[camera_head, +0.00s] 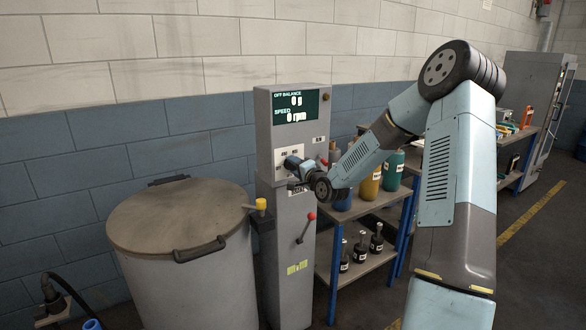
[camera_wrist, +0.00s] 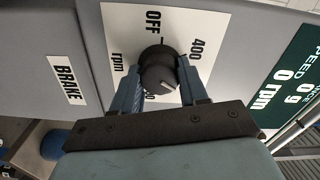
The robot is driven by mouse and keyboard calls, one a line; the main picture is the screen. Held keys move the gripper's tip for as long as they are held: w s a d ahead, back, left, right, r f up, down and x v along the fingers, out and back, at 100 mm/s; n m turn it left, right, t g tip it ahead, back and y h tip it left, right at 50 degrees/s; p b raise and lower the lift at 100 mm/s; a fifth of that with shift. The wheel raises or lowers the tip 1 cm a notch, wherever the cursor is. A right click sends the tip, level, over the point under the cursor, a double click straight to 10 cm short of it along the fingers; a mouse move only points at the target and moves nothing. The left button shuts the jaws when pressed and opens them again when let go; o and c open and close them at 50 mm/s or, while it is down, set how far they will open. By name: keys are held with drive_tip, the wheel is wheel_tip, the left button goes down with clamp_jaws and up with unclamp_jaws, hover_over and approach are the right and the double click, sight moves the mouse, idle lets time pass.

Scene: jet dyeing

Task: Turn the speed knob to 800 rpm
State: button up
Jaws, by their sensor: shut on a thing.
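The speed knob (camera_wrist: 158,72) is a black round knob on a white dial plate (camera_wrist: 113,22) in the wrist view. The plate reads "OFF", "400" and "rpm"; another number is mostly hidden behind the knob and my gripper. A pale mark shows on the knob's face, but I cannot tell which label it points at. My gripper (camera_wrist: 160,82) is shut on the knob, with one blue finger on each side. In the head view my gripper (camera_head: 294,165) is at the front of the grey control column (camera_head: 292,235). The display (camera_head: 296,105) reads "SPEED 0 rpm" and "OFF BALANCE 0".
A "BRAKE" label (camera_wrist: 68,79) is beside the dial. A red-knobbed lever (camera_head: 307,228) sits lower on the column. A large lidded drum (camera_head: 185,265) stands at left, with a yellow-topped handle (camera_head: 261,204) between. A shelf with bottles (camera_head: 371,185) is close at right.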

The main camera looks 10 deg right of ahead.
drive_tip(key=o, duration=0.8)
drive_tip(key=shift+s+f, duration=0.1)
drive_tip(key=shift+f, duration=0.2)
drive_tip(key=shift+c, duration=0.2)
drive_tip(key=o, duration=0.3)
drive_tip(key=shift+r, duration=0.1)
drive_tip(key=shift+r, duration=0.1)
drive_tip(key=v, duration=1.3)
drive_tip(key=shift+s, duration=0.25)
